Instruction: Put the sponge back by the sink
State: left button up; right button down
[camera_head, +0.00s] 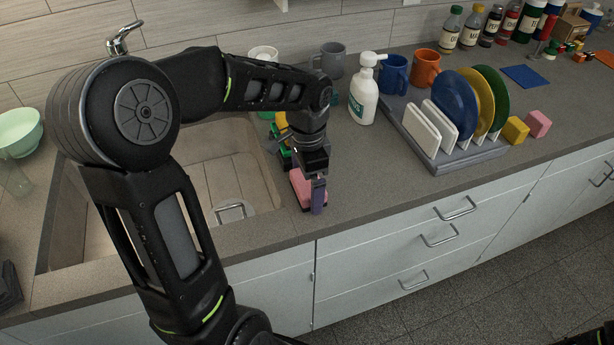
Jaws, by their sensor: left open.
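A pink sponge (301,187) with a dark underside lies on the grey counter, just right of the sink (158,223). My left gripper (315,190) points down at the sponge. One purple-grey finger shows in front of the sponge's right side; the other finger is hidden. The gripper is open, and I cannot tell whether it touches the sponge. My right gripper is not in view.
A white soap bottle (363,95) and mugs (393,74) stand behind. A dish rack (456,158) with plates is to the right, with yellow (515,130) and pink (539,123) blocks beyond. Green and yellow items (282,128) sit behind the gripper. Counter between sponge and rack is clear.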

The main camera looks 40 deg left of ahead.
aim_at(307, 182)
pick_arm(q)
notch_tip(307, 182, up, 12)
jog(key=shift+r, duration=0.15)
dwell(0.3)
dwell(0.9)
